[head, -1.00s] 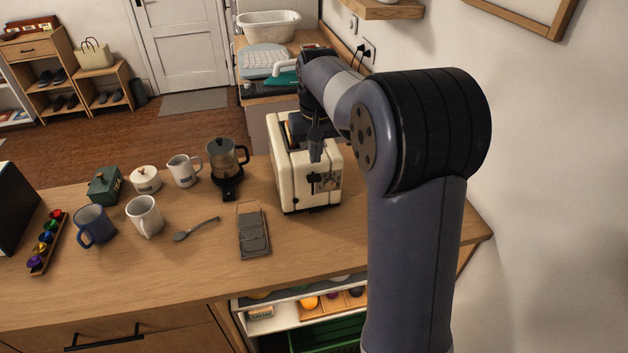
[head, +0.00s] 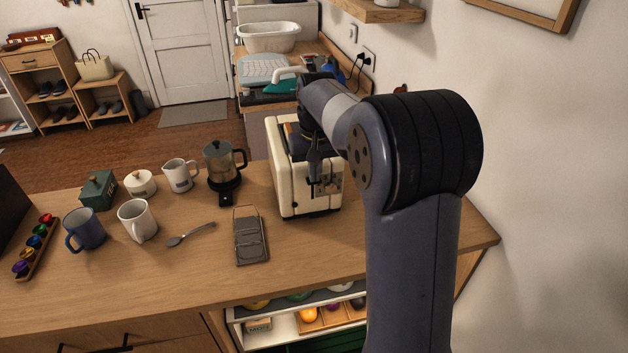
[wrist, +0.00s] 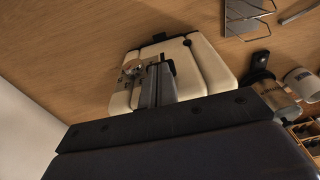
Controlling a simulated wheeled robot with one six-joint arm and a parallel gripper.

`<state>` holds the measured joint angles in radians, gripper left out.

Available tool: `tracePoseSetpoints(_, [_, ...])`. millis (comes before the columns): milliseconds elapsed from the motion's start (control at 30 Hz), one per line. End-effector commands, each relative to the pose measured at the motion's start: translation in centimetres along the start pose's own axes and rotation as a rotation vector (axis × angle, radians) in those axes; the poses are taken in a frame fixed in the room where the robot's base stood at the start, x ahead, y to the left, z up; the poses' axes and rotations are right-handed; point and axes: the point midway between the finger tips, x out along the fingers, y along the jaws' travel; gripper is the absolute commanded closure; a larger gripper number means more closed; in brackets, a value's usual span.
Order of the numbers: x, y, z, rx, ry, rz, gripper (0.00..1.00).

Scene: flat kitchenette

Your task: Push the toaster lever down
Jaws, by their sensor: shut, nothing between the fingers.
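The cream toaster (head: 291,190) stands upright on the wooden counter. It also shows, seen from above its front, in the wrist view (wrist: 205,68). My gripper (head: 315,178) is shut and empty, pointing down at the toaster's front face.
A grey rack-like item (head: 250,238) lies left of the toaster. A coffee press (head: 222,163), a spoon (head: 190,235) and a white mug (head: 137,220) stand or lie further left. The wall is close on the right. The counter directly before the toaster is clear.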

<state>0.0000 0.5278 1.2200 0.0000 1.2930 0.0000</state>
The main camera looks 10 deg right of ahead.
Motion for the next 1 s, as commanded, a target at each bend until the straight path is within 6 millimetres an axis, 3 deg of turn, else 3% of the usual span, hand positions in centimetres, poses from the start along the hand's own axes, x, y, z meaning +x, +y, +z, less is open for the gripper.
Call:
tracePoseSetpoints(467, [6.1,0.0,0.7,0.0,-0.002,0.0,1.0])
tracePoseSetpoints(667, [5.3,0.0,0.7,0.0,0.0,0.0,1.0])
tracePoseSetpoints(1000, [4.1,0.0,3.5,0.0,0.0,0.0,1.0])
